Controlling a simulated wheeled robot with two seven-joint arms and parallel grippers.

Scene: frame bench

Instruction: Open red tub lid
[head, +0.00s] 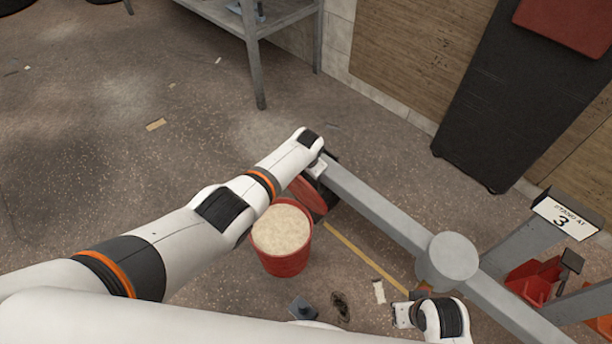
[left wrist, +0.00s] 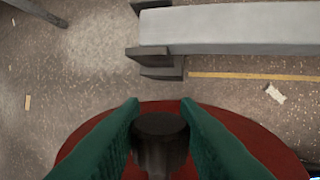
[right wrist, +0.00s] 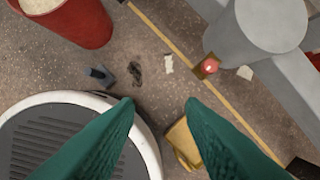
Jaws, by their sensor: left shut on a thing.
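The red tub (head: 285,262) stands upright on the floor with its top uncovered, full of pale grainy stuff (head: 282,229). It also shows at the top left of the right wrist view (right wrist: 80,25). The red lid (head: 308,195) is off the tub, tilted, just beyond its upper right rim. My left gripper (left wrist: 162,110) is shut on the lid's dark knob (left wrist: 160,145); the lid (left wrist: 240,125) spreads below the fingers. My right gripper (right wrist: 158,104) is open and empty, low at the front right of the tub.
A grey beam (head: 375,205) with a round post (head: 453,257) runs close to the right of the lid. Red bins (head: 535,280) stand farther right. A yellow item (right wrist: 183,143) lies below my right gripper. Floor at left is mostly clear.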

